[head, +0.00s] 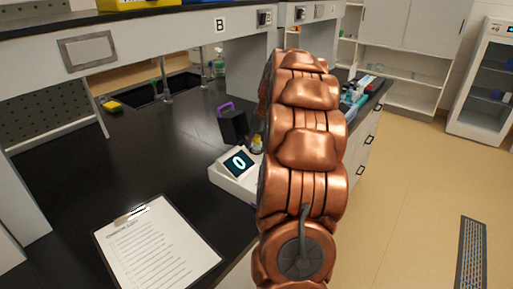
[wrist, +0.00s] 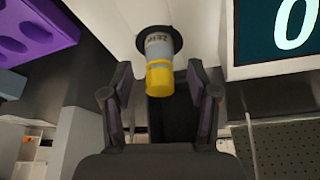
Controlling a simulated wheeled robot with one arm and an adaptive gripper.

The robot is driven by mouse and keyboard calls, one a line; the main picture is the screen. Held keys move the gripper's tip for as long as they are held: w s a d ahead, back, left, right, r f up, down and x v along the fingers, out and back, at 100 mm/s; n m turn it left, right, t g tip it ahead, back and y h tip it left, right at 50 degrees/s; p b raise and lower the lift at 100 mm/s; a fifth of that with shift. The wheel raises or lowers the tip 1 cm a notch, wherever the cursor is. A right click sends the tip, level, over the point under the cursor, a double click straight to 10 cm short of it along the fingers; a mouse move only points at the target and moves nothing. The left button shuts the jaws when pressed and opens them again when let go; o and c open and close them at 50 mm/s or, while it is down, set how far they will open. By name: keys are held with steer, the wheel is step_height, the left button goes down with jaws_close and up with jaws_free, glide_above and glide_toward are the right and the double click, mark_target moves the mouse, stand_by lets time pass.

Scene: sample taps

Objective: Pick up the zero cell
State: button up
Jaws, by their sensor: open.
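The zero cell (wrist: 158,62) is a small grey cylinder with a yellow cap and lettering on its side. It sits in a black ring on a white instrument (wrist: 215,25) with a lit display reading 0. In the head view the cell's yellow part (head: 257,142) shows just left of my copper arm, at the instrument (head: 230,180). My gripper (wrist: 159,76) is open, with one dark finger on each side of the cell and gaps between. I cannot tell how deep the fingertips reach.
A dark box (head: 234,127) with a purple part stands behind the instrument. A purple block with round hollows (wrist: 35,30) is near in the wrist view. A clipboard (head: 155,245) lies front left on the black bench. A sink (head: 160,92) is farther back.

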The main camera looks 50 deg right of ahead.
steer(key=c, duration=1.1)
